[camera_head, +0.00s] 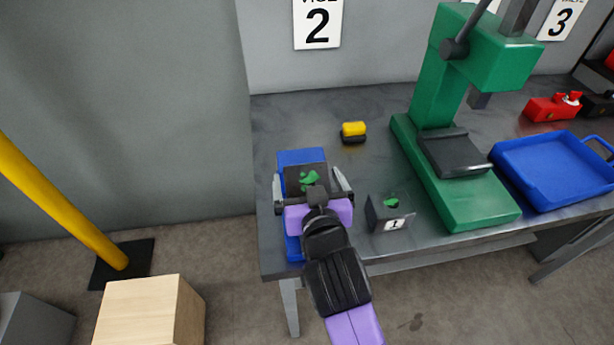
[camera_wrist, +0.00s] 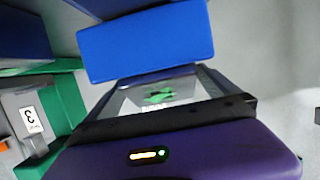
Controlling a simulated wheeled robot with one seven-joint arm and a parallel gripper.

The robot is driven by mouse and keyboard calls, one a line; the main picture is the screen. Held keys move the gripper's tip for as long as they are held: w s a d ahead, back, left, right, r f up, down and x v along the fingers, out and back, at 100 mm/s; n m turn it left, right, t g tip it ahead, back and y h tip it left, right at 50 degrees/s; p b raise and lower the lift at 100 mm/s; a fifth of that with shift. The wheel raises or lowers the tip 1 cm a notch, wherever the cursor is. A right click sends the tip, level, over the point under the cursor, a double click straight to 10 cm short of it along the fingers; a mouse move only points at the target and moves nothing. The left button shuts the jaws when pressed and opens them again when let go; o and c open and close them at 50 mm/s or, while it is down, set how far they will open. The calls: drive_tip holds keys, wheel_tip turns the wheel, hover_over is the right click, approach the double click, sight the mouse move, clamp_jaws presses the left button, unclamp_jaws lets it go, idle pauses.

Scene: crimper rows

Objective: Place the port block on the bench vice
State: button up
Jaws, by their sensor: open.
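The blue bench vice (camera_head: 300,157) stands at the near left corner of the bench; a blue part of it fills the upper middle of the wrist view (camera_wrist: 145,45). A dark block with a green top (camera_head: 305,178), which looks like the port block, sits at the vice, just behind my purple wrist. Its green top also shows in the wrist view (camera_wrist: 160,94). My gripper (camera_head: 312,187) is open, with one finger on each side of this block. Whether the fingers touch it, and how its underside sits, is hidden.
A second dark block with a green top and a numbered label (camera_head: 390,212) stands just right of the vice. A yellow and black item (camera_head: 353,131) lies behind. A green press (camera_head: 470,200) and a blue tray (camera_head: 550,175) stand further right.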

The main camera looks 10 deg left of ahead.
drive_tip(key=shift+w+a+f, duration=0.25)
drive_tip(key=shift+w, duration=0.35)
drive_tip(key=shift+c, duration=0.4)
drive_tip(key=c, duration=1.8)
drive_tip(key=shift+r, duration=0.2)
drive_tip(key=shift+c, duration=0.6)
